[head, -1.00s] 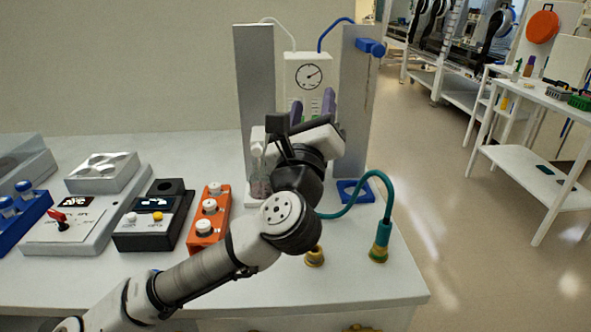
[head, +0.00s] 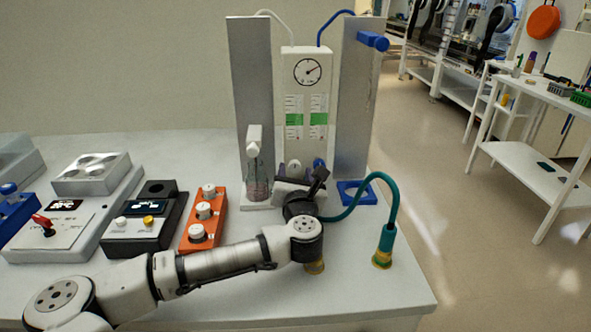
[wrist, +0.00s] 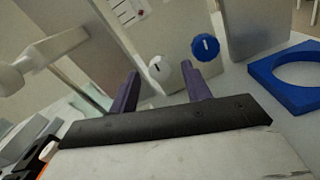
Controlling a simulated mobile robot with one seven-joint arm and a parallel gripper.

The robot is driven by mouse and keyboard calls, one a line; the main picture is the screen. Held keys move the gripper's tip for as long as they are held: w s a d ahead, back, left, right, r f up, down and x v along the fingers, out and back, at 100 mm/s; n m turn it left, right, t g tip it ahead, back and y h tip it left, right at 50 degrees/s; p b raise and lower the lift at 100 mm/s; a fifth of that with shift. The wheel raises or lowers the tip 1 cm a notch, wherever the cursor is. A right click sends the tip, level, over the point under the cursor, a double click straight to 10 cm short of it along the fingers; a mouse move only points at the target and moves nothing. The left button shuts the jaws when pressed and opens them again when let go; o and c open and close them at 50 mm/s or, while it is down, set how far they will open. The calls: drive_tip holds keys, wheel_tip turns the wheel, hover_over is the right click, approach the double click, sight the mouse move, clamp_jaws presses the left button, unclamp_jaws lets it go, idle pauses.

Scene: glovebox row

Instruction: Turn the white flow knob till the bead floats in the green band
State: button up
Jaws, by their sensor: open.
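The white flow knob (head: 294,167) is at the foot of the white flowmeter panel (head: 291,72), left of a blue knob (head: 319,164). Two scaled tubes above the knobs each carry a green band (head: 294,119); I cannot make out the bead. My gripper (wrist: 161,78) is open, with purple fingers, low in front of the panel. The blue knob (wrist: 205,47) is just beyond the right finger.
A clear bottle (head: 257,180) stands left of the knobs and a blue ring holder (head: 355,193) stands right. A teal hose (head: 391,200) arches at the right. An orange box with white knobs (head: 204,211) sits left. Tall grey plates (head: 250,100) flank the panel.

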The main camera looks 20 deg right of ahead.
drive_tip(key=shift+w+d, duration=0.1)
drive_tip(key=shift+w, duration=0.3)
drive_tip(key=c, duration=1)
